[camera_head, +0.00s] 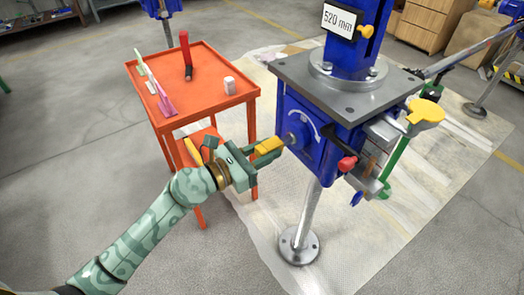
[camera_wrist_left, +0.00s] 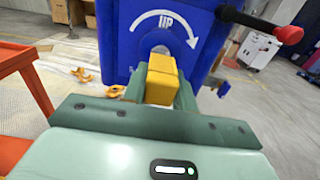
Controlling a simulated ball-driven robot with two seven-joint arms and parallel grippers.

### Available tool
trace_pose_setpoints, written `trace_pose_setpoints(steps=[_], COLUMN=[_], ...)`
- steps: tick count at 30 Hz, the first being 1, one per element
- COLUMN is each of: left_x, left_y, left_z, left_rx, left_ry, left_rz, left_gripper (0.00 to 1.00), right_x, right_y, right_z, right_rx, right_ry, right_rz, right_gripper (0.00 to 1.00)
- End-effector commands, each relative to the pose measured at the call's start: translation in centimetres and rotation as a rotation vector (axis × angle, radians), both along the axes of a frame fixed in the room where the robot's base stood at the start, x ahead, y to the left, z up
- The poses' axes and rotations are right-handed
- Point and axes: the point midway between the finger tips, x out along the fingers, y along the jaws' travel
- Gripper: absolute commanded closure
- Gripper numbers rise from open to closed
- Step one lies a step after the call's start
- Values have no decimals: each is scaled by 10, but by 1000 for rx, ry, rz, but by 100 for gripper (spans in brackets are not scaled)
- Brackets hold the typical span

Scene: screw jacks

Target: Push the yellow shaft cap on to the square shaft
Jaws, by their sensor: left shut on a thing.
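The yellow shaft cap (camera_head: 268,146) is held in the jaws of my left gripper (camera_head: 262,152), at the face of the blue gearbox (camera_head: 318,160). The boss (camera_head: 291,138) also shows in the head view, right at the cap's far end. My right gripper is out of view.
An orange table (camera_head: 200,115) with a red-handled tool (camera_head: 186,52), a pink item (camera_head: 160,97) and a white block (camera_head: 229,85) stands left of the jack. A red-knobbed lever (camera_head: 347,163) projects from the gearbox. Yellow pieces (camera_wrist_left: 82,75) lie on the floor mat.

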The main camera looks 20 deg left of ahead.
Motion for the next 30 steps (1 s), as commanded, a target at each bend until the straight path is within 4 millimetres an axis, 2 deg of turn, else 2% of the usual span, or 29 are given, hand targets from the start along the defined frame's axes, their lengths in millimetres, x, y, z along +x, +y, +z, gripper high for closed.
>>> trace_pose_setpoints(steps=[30], left_x=[20], left_y=[-16], left_z=[0], left_rx=[-1], left_ry=[1], left_rz=[1], left_gripper=[94], right_x=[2], right_y=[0], right_z=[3], right_rx=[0], right_ry=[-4], right_rz=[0], right_gripper=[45])
